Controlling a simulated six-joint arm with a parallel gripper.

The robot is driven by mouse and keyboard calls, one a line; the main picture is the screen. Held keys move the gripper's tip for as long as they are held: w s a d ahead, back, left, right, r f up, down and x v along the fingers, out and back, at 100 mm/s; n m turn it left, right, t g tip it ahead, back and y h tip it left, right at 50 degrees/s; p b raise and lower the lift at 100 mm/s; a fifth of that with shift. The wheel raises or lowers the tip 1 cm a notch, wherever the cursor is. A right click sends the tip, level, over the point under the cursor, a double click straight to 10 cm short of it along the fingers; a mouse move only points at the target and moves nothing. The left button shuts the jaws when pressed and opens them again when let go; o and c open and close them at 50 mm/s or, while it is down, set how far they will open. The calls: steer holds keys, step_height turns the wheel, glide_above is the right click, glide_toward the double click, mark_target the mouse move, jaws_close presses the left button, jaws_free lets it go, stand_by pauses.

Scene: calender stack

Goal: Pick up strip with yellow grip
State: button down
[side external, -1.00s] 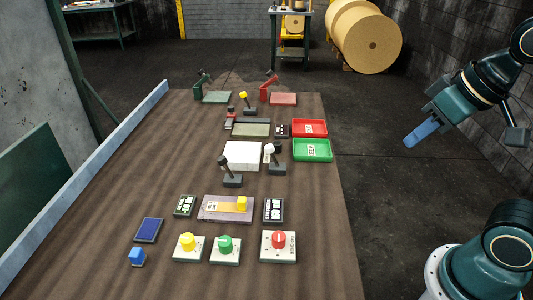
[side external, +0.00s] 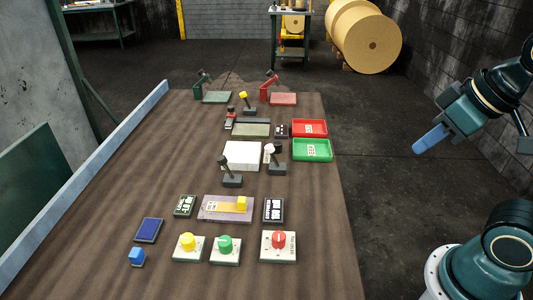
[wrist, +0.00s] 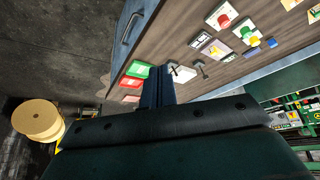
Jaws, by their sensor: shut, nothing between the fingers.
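The strip (side external: 222,207) is flat and orange-tan, with a yellow block grip (side external: 241,204) at its right end. It lies on a pale purple-grey plate (side external: 204,215) in the near middle of the table. In the wrist view the strip's plate (wrist: 214,47) is small and far off, past the gripper. My gripper (side external: 418,149) is shut and empty, with blue fingers. It hangs beyond the table's right edge, well apart from the strip. The shut fingers also show in the wrist view (wrist: 158,85).
Knobs in yellow (side external: 187,242), green (side external: 226,244) and red (side external: 278,241) stand in front of the strip. Upright black levers (side external: 230,172) stand behind it. Red (side external: 309,127) and green (side external: 312,150) trays lie at the right edge. A low rail (side external: 95,180) borders the left side.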

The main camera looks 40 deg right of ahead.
steer(key=c, duration=1.2)
jaws_free()
steer(key=shift+c, duration=0.2)
steer(key=w+a+r+m+g, duration=0.15)
steer(key=w+a, duration=0.25)
steer(key=w, duration=0.5)
steer(key=w+a+m+g, duration=0.2)
steer(key=w+a+m, duration=0.1)
steer(key=w, duration=0.5)
steer(key=w+a+f+m+g, duration=0.2)
steer(key=w+a+f+m, duration=0.2)
steer(key=w+a+f, duration=0.6)
steer(key=shift+w+a+f, duration=0.2)
steer(key=shift+w+a, duration=0.45)
steer(key=shift+w, duration=0.4)
steer(key=shift+m, duration=0.25)
